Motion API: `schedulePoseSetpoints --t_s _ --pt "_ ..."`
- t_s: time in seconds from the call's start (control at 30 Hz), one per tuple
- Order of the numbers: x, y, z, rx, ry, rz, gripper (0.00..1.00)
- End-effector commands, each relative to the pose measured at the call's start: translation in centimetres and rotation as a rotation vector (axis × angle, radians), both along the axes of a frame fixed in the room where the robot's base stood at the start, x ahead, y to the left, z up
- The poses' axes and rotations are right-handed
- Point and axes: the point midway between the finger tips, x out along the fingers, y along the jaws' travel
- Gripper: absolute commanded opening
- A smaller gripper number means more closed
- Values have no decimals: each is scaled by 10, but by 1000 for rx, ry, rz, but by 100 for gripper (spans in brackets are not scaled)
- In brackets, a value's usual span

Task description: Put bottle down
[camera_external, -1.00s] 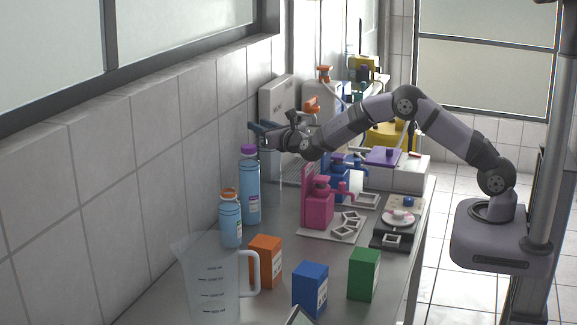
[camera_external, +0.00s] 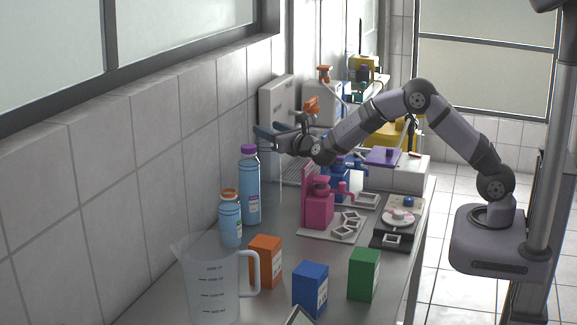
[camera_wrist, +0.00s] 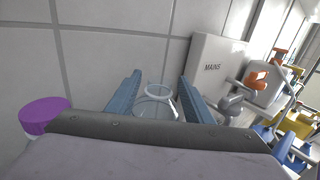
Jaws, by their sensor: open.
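My gripper (camera_external: 265,140) is open, near the wall behind the purple-capped blue bottle (camera_external: 250,188). In the wrist view the two blue fingers (camera_wrist: 160,95) stand apart, with a clear round rim and a clear rounded body (camera_wrist: 157,90) showing between them. I cannot tell whether the fingers touch this clear vessel. The purple cap (camera_wrist: 45,113) shows at the left of the wrist view, outside the fingers. A shorter blue bottle with an orange cap (camera_external: 230,220) stands upright in front of the purple-capped one.
A clear jug (camera_external: 215,280) and orange (camera_external: 266,260), blue (camera_external: 310,289) and green (camera_external: 363,274) boxes stand at the front. A pink stand (camera_external: 318,205) is right of the bottles. A grey box marked MAINS (camera_wrist: 213,70) stands by the wall.

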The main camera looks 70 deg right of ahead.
Motion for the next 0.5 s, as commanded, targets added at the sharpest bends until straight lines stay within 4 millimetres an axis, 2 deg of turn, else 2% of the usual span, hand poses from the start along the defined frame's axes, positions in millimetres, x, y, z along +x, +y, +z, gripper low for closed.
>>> schedulePoseSetpoints --t_s 0.3,0.5 --pt "-41 28 -1 -1 -1 2 47" --pt "-54 36 -1 0 0 1 47"
